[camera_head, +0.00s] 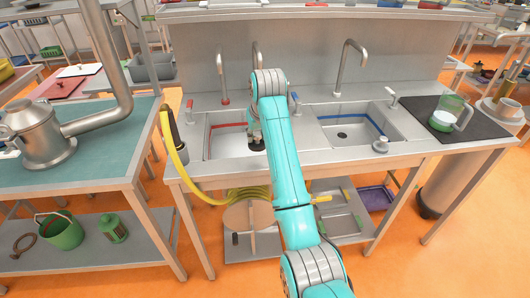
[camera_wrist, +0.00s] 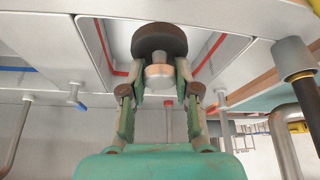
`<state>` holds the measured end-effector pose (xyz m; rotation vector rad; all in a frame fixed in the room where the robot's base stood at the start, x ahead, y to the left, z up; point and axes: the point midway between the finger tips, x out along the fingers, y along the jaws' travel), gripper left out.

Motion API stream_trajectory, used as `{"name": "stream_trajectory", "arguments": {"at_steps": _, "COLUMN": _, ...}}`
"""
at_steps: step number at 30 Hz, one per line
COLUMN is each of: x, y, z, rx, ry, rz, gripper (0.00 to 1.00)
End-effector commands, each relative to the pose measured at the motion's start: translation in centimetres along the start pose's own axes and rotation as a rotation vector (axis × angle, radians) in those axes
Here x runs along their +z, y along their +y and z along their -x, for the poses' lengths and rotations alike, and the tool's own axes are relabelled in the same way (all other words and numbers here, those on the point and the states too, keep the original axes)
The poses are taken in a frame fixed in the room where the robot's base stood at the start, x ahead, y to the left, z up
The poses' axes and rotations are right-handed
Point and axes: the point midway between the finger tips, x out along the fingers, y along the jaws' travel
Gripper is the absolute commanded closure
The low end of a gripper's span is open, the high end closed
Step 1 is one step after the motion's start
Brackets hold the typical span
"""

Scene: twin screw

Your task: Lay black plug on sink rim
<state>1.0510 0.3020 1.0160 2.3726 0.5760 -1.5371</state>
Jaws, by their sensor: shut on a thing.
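The black plug (camera_wrist: 159,40) is a dark round disc with a pale metal knob (camera_wrist: 159,74). My gripper (camera_wrist: 161,70) is shut on the knob, with one green finger on each side. In the head view the plug (camera_head: 256,145) shows as a small dark shape beside my arm, at the right part of the left basin. My arm partly hides my gripper (camera_head: 255,133) there. The steel sink rim (camera_head: 225,168) runs around the left basin, which has a red band inside. I cannot tell whether the plug touches the sink.
The right basin (camera_head: 345,136) has a blue band and a dark drain. A grey knobbed plug (camera_head: 380,145) stands near its right front corner. Taps stand behind the basins. A black mat (camera_head: 468,125) with a jug (camera_head: 449,112) lies at right. A yellow hose (camera_head: 172,150) hangs at left.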

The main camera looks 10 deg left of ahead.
Motion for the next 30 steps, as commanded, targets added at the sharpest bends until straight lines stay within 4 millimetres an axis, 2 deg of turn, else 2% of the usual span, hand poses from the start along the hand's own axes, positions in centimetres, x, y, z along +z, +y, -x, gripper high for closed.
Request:
{"name": "stream_trajectory", "arguments": {"at_steps": 3, "x": 0.9, "y": 0.0, "z": -2.0, "rx": 0.0, "ry": -0.002, "rz": 0.0, "gripper": 1.0}}
{"name": "stream_trajectory", "arguments": {"at_steps": 10, "x": 1.8, "y": 0.0, "z": -3.8, "rx": 0.0, "ry": 0.0, "rz": 0.0, "gripper": 1.0}}
{"name": "stream_trajectory", "arguments": {"at_steps": 15, "x": 2.7, "y": 0.0, "z": -5.9, "rx": 0.0, "ry": -0.001, "rz": 0.0, "gripper": 1.0}}
{"name": "stream_trajectory", "arguments": {"at_steps": 27, "x": 2.9, "y": 0.0, "z": -6.5, "rx": 0.0, "ry": 0.0, "rz": 0.0, "gripper": 1.0}}
{"name": "stream_trajectory", "arguments": {"at_steps": 28, "x": 2.9, "y": 0.0, "z": -6.5, "rx": 0.0, "ry": 0.0, "rz": 0.0, "gripper": 0.67}}
{"name": "stream_trajectory", "arguments": {"at_steps": 30, "x": 2.9, "y": 0.0, "z": -6.5, "rx": 0.0, "ry": 0.0, "rz": 0.0, "gripper": 0.49}}
